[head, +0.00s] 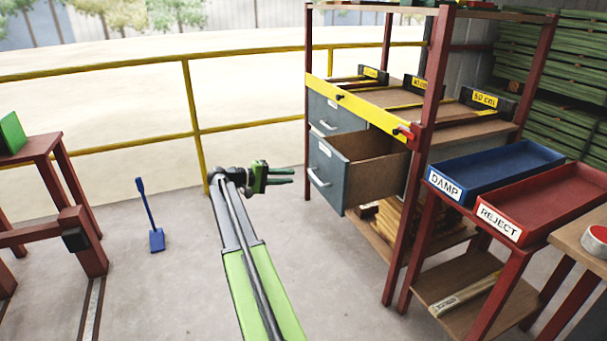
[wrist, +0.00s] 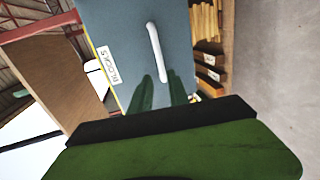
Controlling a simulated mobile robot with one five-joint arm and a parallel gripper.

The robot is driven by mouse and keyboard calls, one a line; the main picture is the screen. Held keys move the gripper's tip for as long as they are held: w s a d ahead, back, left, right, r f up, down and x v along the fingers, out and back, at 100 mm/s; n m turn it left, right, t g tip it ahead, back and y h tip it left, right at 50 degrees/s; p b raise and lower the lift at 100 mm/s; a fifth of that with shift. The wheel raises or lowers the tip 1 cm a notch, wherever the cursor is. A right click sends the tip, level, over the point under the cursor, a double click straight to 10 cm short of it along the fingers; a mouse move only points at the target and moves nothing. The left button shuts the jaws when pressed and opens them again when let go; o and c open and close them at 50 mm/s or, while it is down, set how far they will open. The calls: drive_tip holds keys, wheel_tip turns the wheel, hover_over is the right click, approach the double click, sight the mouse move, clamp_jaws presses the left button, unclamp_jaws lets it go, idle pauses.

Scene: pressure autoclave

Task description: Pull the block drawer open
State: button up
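The block drawer (head: 328,163) is the lower grey drawer of the rack and stands pulled out, its wooden inside showing. Its front fills the middle of the wrist view (wrist: 125,40), with a BLOCKS label (wrist: 109,65) and a white bar handle (wrist: 156,50). The handle also shows in the head view (head: 318,178). My gripper (head: 291,175) is just left of the handle in the head view, fingers pointing towards the drawer front. In the wrist view its two green fingers (wrist: 163,85) are apart, one on each side of the handle's lower end; contact cannot be told. Nothing shows held.
A closed grey drawer (head: 325,117) sits above the open one, under a yellow bar (head: 358,108). Wooden pieces (head: 400,222) lie on the shelf below. The DAMP tray (head: 495,168) and REJECT tray (head: 540,203) stand right.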

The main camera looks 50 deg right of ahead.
drive_tip(key=v, duration=0.6)
drive_tip(key=shift+p, duration=0.4)
drive_tip(key=shift+w+a, duration=0.2)
drive_tip(key=w+a+f+n+t, duration=0.2)
drive_tip(key=w+a, duration=0.1)
drive_tip(key=a, duration=0.6)
drive_tip(key=w+a+f+n+t, duration=0.1)
drive_tip(key=w+a+f+t, duration=0.15)
drive_tip(key=a, duration=0.75)
drive_tip(key=s+a+f+n+t+y, duration=0.1)
drive_tip(key=s+a+f+y, duration=0.35)
drive_tip(key=a, duration=0.75)
drive_tip(key=s+a+f+n+t+y, duration=0.1)
drive_tip(key=s+a+f+y, duration=0.3)
drive_tip(key=a, duration=0.8)
drive_tip(key=s+a+f+n+t+y, duration=0.1)
drive_tip(key=s+a+f+t+y, duration=0.15)
drive_tip(key=a+f+y, duration=0.65)
drive_tip(key=a+r+h+p, duration=0.1)
drive_tip(key=r+h+p, duration=0.1)
drive_tip(key=r+p, duration=1.3)
drive_tip(key=a+r+g+h+p, duration=0.1)
drive_tip(key=a+r+h+p, duration=0.1)
drive_tip(key=r+p, duration=1.4)
wheel_tip(320, 180, up, 3)
drive_tip(key=shift+w+a+r, duration=0.1)
drive_tip(key=shift+w+a, duration=0.1)
drive_tip(key=shift+w, duration=0.05)
